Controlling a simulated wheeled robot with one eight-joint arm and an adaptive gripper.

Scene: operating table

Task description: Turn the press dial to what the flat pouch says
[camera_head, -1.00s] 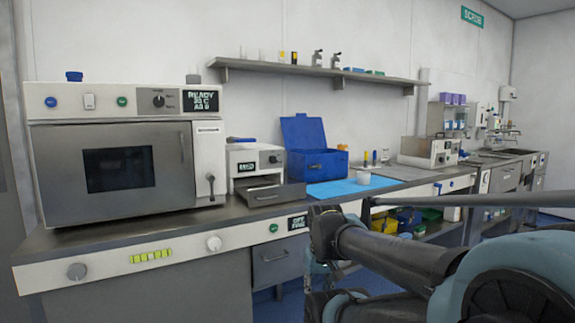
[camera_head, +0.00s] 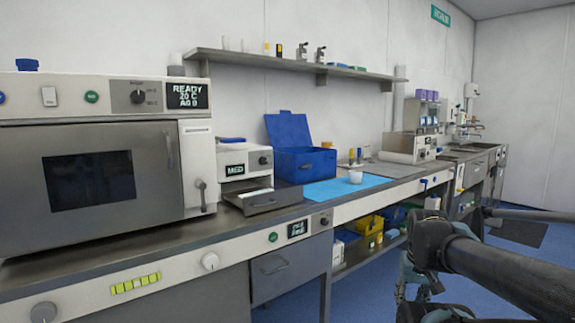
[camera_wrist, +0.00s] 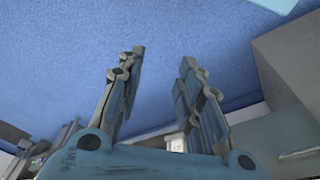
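A small white press-like unit (camera_head: 233,172) stands on the counter right of the big steel oven in the head view. Its lit display (camera_head: 235,170) reads "MED", and a dark dial (camera_head: 264,160) sits to the right of the display. A grey tray (camera_head: 270,202) juts out in front of it, with something pale in it. I cannot make out a flat pouch or any writing on one. My gripper (camera_wrist: 155,75) is open and empty in the wrist view, over blue floor. It is well away from the unit, low at the right in the head view.
The steel oven (camera_head: 150,215) has its own knob (camera_head: 138,97) and a "READY" display (camera_head: 186,96). A blue box (camera_head: 305,166) and blue mat (camera_head: 330,192) lie right of the unit. Floor is clear in front.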

